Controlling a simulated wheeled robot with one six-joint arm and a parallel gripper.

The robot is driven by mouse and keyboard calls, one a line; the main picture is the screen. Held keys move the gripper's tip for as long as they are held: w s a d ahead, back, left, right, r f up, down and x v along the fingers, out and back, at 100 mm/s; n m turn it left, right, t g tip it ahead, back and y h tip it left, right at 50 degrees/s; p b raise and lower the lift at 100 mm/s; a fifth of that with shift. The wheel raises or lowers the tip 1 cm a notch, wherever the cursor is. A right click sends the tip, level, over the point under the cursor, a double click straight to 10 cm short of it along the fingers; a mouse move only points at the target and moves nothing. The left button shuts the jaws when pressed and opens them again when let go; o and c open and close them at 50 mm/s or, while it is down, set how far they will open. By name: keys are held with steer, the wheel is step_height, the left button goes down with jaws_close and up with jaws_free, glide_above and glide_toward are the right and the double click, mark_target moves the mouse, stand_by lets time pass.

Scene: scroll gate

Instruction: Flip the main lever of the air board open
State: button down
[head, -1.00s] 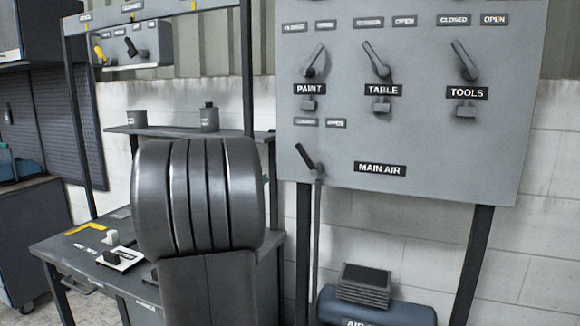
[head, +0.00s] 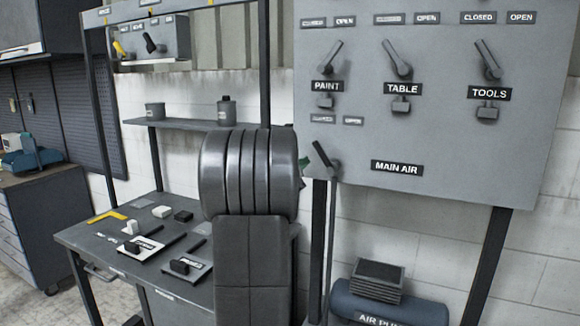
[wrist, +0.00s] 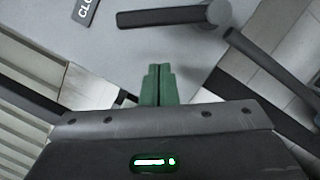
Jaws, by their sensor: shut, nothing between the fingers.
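The main lever (head: 324,156) is a dark handle at the lower left of the grey air board (head: 450,150), left of the MAIN AIR label (head: 397,168). It tilts up and left from its pivot, toward the closed label (head: 323,118); the open label (head: 353,121) is right of that. In the wrist view the lever (wrist: 165,16) lies across the top, pivot at right, with part of the closed label at upper left. My gripper (wrist: 158,68) shows green fingers pressed together, empty, just below the lever in that picture, with a gap between.
PAINT (head: 334,57), TABLE (head: 397,58) and TOOLS (head: 487,60) levers sit higher on the board. A thin pipe (head: 330,245) runs down below the main lever. A workbench (head: 115,250) with small items stands left, and a blue air tank (head: 390,305) lies below the board.

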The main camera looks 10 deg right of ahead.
mark_target(321, 151)
steer(key=shift+s+d+r+p, duration=0.3)
steer(key=shift+s+d+r, duration=0.55)
steer(key=shift+d+r, duration=0.1)
steer(key=shift+s+d+r+m+g+b, duration=0.1)
steer(key=shift+r+m+g+b, duration=0.1)
steer(key=shift+m+b, duration=0.5)
steer(key=shift+s+r+m+g+b, duration=0.15)
steer(key=shift+m+b, duration=0.25)
steer(key=shift+b, duration=0.6)
steer(key=m+b, duration=0.2)
steer(key=s+d+r+m+b, duration=0.1)
steer(key=m+b, duration=0.1)
steer(key=b, duration=0.1)
steer(key=d+m+g+b, duration=0.1)
steer(key=m+b, duration=0.1)
steer(key=shift+s+d+r+y, duration=0.15)
steer(key=shift+s+r+y, duration=0.05)
steer(key=shift+r+y, duration=0.2)
steer(key=shift+s+d+r+m+y+b, duration=0.15)
steer(key=shift+s+d+m+y+b, duration=0.15)
steer(key=shift+d+m+b, duration=0.5)
steer(key=shift+s+d+r+m+y+b, duration=0.1)
steer(key=shift+s+d+m+y+b, duration=0.35)
steer(key=shift+m, duration=0.75)
steer(key=shift+s+d+r+m+y+b, duration=0.15)
steer(key=shift+s+d+m+b, duration=0.15)
steer(key=shift+m+b, duration=0.65)
steer(key=shift+g, duration=0.25)
